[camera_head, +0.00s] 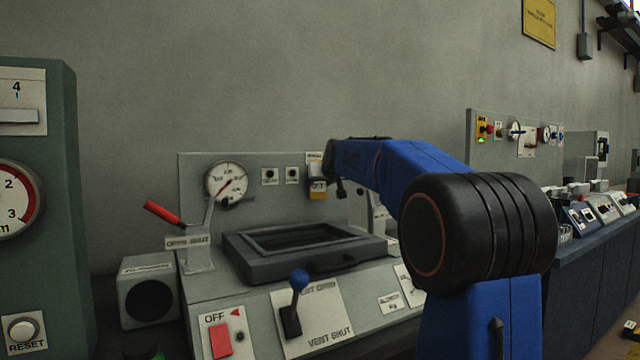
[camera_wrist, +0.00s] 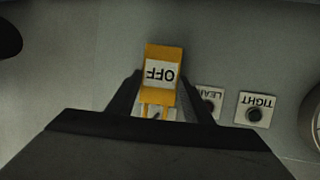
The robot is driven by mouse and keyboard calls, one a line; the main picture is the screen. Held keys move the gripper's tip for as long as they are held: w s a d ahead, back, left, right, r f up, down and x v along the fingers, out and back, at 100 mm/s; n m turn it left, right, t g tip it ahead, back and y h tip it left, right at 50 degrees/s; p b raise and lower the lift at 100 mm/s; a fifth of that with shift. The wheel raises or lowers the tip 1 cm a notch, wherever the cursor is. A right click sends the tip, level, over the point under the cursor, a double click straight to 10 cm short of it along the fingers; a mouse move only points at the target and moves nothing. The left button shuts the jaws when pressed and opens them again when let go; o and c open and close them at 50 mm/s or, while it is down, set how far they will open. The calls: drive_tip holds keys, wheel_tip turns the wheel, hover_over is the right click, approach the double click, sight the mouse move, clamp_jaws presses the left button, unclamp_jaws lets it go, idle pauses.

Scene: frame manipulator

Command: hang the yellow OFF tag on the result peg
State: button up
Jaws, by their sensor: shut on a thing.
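The yellow OFF tag (camera_head: 318,190) is at the upright back panel of the bench in the head view. In the wrist view the yellow OFF tag (camera_wrist: 161,73) appears upside down between the two dark fingers. My gripper (camera_wrist: 160,92) is shut on it. In the head view my gripper (camera_head: 327,182) is small and partly hidden by the arm. A small label plate (camera_head: 314,158) is just above the tag. I cannot tell which peg is the result peg, or whether the tag touches one.
Small plates marked TIGHT (camera_wrist: 256,108) and LEAK (camera_wrist: 209,101) have dark round pegs. A gauge (camera_head: 227,182), a red-handled lever (camera_head: 163,213) and a dark framed lid (camera_head: 300,247) are on the bench. A blue-knobbed lever (camera_head: 298,281) stands in front.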

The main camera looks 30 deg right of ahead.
drive_tip(key=o, duration=1.1)
drive_tip(key=v, duration=1.7)
drive_tip(key=shift+s, duration=0.2)
